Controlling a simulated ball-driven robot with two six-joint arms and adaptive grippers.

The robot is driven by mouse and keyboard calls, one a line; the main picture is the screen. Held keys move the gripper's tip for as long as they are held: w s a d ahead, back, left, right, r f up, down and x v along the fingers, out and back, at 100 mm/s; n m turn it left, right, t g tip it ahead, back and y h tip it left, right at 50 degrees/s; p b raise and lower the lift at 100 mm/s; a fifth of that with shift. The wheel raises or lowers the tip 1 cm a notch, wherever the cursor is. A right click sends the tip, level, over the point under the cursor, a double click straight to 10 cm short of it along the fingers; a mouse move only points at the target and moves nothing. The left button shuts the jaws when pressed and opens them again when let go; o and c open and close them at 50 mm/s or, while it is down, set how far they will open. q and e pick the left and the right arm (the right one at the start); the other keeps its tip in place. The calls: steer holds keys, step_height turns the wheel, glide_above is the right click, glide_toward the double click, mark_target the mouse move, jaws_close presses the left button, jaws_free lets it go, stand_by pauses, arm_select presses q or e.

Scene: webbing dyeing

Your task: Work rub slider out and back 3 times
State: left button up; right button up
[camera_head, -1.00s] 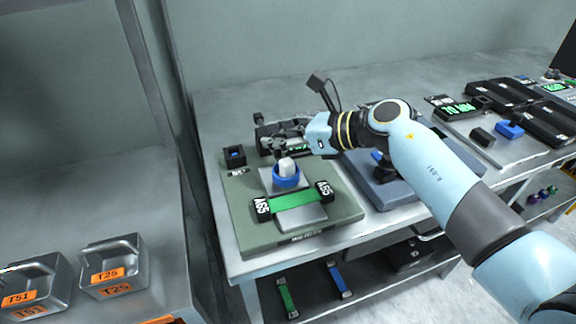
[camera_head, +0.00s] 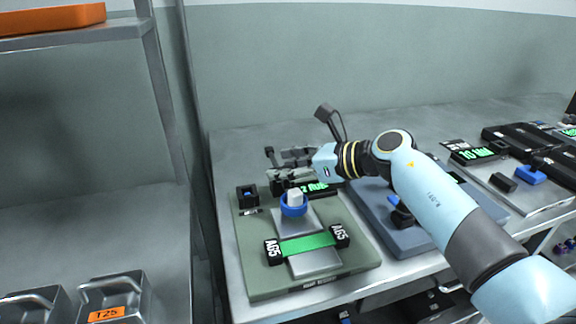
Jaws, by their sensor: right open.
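The rub slider, a white block in a blue ring (camera_head: 294,205), stands at the far end of a grey metal track on the green base plate (camera_head: 256,276). A green webbing strip (camera_head: 307,244) lies across the track, held at each end by a black block marked A65. My right gripper (camera_head: 274,163) is open and empty. It is above and behind the slider, apart from it, near a black unit with a green display (camera_head: 318,189). My left gripper is out of view.
A blue-grey device (camera_head: 375,212) stands right of the green base, partly behind my right arm. A small black block (camera_head: 247,196) sits at the base's back left corner. Metal trays (camera_head: 118,290) are at lower left. An orange item (camera_head: 50,19) lies on a shelf.

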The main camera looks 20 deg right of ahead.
steer(key=v, duration=1.2)
